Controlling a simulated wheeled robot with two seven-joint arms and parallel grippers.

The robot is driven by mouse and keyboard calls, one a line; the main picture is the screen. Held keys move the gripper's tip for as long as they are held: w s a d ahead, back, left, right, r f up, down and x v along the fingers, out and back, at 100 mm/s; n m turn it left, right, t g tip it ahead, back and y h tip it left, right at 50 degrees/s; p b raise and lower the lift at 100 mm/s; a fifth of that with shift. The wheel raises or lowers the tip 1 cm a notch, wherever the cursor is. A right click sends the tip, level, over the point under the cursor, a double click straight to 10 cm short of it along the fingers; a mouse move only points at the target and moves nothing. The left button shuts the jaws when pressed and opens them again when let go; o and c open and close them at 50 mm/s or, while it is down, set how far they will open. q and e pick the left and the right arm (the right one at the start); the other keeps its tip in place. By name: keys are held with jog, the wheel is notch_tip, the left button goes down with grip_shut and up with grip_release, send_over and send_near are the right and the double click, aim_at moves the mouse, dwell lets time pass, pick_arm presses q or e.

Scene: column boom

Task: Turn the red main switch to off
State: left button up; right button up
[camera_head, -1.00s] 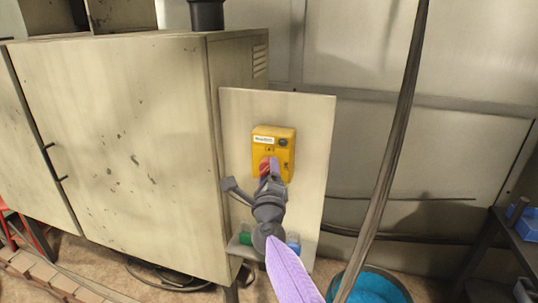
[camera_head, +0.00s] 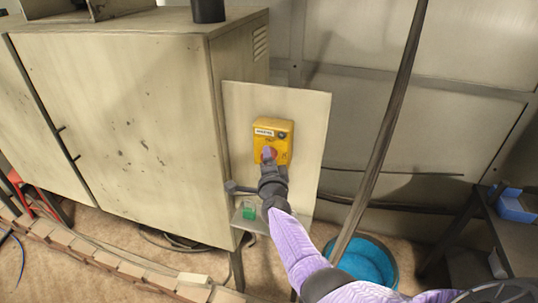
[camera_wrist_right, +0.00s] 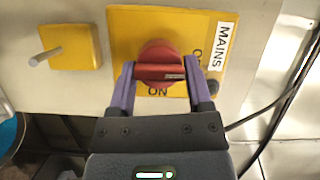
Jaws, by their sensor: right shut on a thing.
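The red main switch (camera_wrist_right: 160,62) is a round red knob with a raised grip bar on a yellow box (camera_head: 284,146) labelled MAINS. In the right wrist view the bar lies level across the picture, with the word ON just below the knob. My right gripper (camera_wrist_right: 160,78) has its two purple fingers at both sides of the knob, shut on it. In the head view the gripper (camera_head: 268,156) hides much of the knob. My left gripper is not in view.
The box is mounted on a pale panel (camera_head: 307,125) beside a large beige cabinet (camera_head: 120,120). A dark slanted pole (camera_head: 385,135) and a blue tub (camera_head: 368,262) are to the right. Another yellow block (camera_wrist_right: 72,48) with a short peg shows in the right wrist view.

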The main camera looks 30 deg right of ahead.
jog(key=shift+s+f, duration=0.1)
jog(key=shift+f, duration=0.2)
jog(key=o, duration=1.2)
jog(key=shift+o, duration=0.2)
jog(key=shift+r, duration=0.15)
jog(key=p+v, duration=0.4)
jog(key=v, duration=0.5)
jog(key=shift+s+a, duration=0.25)
jog(key=shift+s, duration=0.1)
